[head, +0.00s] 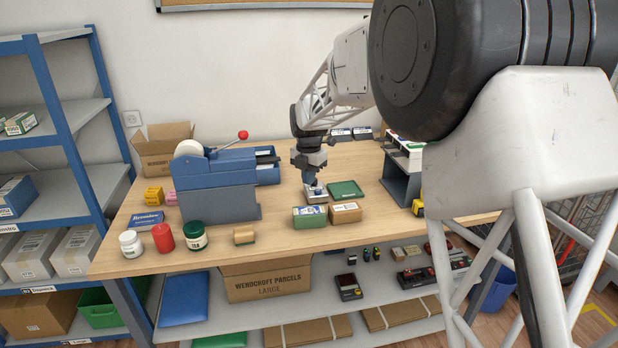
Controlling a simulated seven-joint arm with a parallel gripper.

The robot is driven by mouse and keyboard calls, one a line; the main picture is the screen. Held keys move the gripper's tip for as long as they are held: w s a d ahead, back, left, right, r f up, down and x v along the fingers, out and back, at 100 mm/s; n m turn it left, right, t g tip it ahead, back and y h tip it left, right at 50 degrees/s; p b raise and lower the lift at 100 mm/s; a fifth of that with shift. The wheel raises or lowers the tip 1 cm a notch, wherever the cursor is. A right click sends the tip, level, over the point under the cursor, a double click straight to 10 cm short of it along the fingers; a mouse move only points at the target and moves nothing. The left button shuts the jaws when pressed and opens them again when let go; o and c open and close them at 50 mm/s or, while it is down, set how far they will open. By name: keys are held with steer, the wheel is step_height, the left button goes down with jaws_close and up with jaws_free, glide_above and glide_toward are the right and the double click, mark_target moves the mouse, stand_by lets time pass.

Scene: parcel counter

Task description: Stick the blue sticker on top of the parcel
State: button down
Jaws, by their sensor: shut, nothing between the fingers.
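My gripper (314,188) is shut and points down over a small pale flat piece (316,197) on the wooden counter. A small blue patch shows at its fingertips; I cannot tell whether it is the blue sticker or part of the gripper. Two small boxes stand in front of the gripper: a green one with a pale label on top (309,222), and a brown cardboard one (345,216) with a pale mark on top. I cannot tell which is the parcel. The fingertips are behind both boxes and apart from them.
A dark green flat pad (346,189) lies right of my gripper. A blue-grey machine with a red knob (218,185) stands to the left. A grey stand (403,178) is on the right. Jars (195,236) and a small tan block (244,235) line the front left. The front middle is clear.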

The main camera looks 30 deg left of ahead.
steer(key=shift+f, duration=0.1)
glide_above(309, 210)
steer(key=shift+w+f, duration=0.1)
steer(key=shift+f, duration=3.3)
steer(key=shift+f, duration=1.55)
step_height(309, 210, up, 8)
